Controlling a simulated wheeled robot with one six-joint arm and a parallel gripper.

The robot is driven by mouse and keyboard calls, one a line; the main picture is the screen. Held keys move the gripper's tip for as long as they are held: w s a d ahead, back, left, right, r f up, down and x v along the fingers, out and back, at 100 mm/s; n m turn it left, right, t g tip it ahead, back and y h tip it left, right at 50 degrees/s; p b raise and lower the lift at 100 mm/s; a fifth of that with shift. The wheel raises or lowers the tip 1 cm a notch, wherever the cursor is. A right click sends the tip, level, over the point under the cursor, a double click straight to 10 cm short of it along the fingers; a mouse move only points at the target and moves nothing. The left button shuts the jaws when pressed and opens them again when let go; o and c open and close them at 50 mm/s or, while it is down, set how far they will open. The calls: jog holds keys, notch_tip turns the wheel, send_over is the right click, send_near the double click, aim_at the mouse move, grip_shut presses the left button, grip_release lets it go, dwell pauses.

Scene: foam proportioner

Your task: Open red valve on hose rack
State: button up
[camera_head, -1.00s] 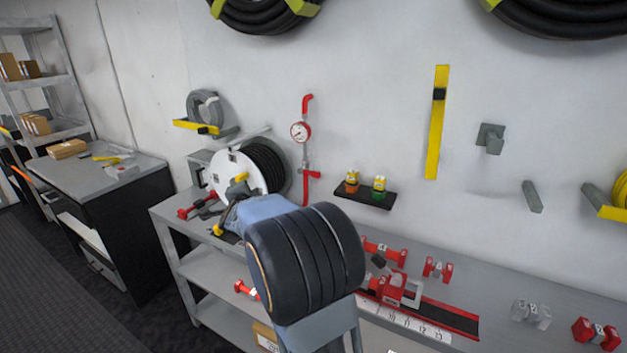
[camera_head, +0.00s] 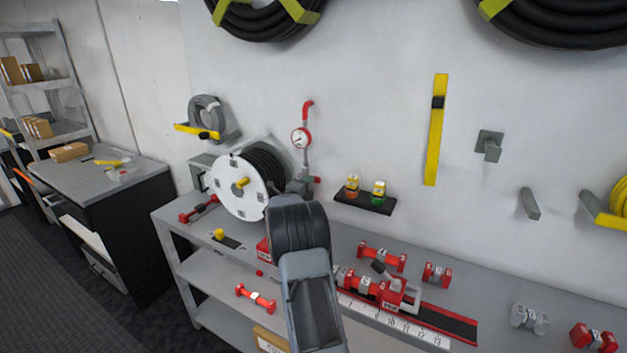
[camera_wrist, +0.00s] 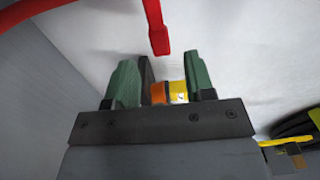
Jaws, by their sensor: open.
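My own arm hides the gripper and the lower fitting there. In the wrist view my gripper (camera_wrist: 160,62) is open, with two green fingers. A red bar (camera_wrist: 156,27) hangs in from the top, above and apart from the fingertips. It looks like part of the red valve or pipe; I cannot tell which.
A white hose reel (camera_head: 237,187) stands left. Red dumbbell-like parts (camera_head: 381,256) lie on the bench.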

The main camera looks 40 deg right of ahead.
jog(key=shift+p+x, duration=0.5)
jog(key=shift+x, duration=1.7)
grip_shut()
